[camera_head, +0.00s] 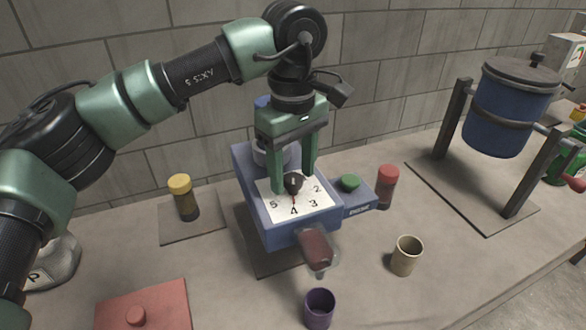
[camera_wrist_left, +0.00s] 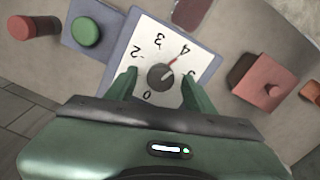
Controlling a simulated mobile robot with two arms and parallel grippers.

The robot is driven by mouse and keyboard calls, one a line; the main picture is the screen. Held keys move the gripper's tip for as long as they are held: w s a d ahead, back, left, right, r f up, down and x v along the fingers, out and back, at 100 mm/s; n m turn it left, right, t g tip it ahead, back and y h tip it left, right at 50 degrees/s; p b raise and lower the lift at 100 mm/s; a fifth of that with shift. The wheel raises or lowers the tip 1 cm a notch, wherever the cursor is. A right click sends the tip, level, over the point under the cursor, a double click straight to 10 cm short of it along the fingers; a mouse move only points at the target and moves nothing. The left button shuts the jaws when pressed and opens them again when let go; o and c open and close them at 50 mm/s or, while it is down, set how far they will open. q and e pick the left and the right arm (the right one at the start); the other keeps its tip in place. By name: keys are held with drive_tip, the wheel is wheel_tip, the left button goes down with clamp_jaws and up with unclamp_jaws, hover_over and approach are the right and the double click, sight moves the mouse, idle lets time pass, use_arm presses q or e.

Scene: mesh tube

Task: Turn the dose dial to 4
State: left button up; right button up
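The dose dial (camera_head: 293,184) is a dark round knob on a white numbered plate (camera_head: 312,203) on top of a blue-grey machine (camera_head: 245,190). Its red pointer (camera_head: 293,200) points at the 4. In the left wrist view the knob (camera_wrist_left: 160,78) also shows its red pointer (camera_wrist_left: 173,62) toward the 4. My left gripper (camera_head: 294,180) points down over the plate, with one finger on each side of the knob. In the left wrist view the fingers of the left gripper (camera_wrist_left: 160,92) stand apart, with gaps beside the knob. My right gripper is not in view.
A green button (camera_head: 350,182) sits right of the dial. A red-brown handle (camera_head: 316,248) sticks out in front. A purple cup (camera_head: 319,307) and a beige cup (camera_head: 406,255) stand on the table. A yellow-capped jar (camera_head: 183,197), a red-capped jar (camera_head: 387,186) and a blue drum (camera_head: 508,110) stand around.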

sight(293, 177)
use_arm(q)
drive_tip(key=shift+r, duration=0.1)
wheel_tip(293, 177, up, 8)
drive_tip(key=shift+f+b, duration=0.15)
drive_tip(key=shift+b, duration=0.25)
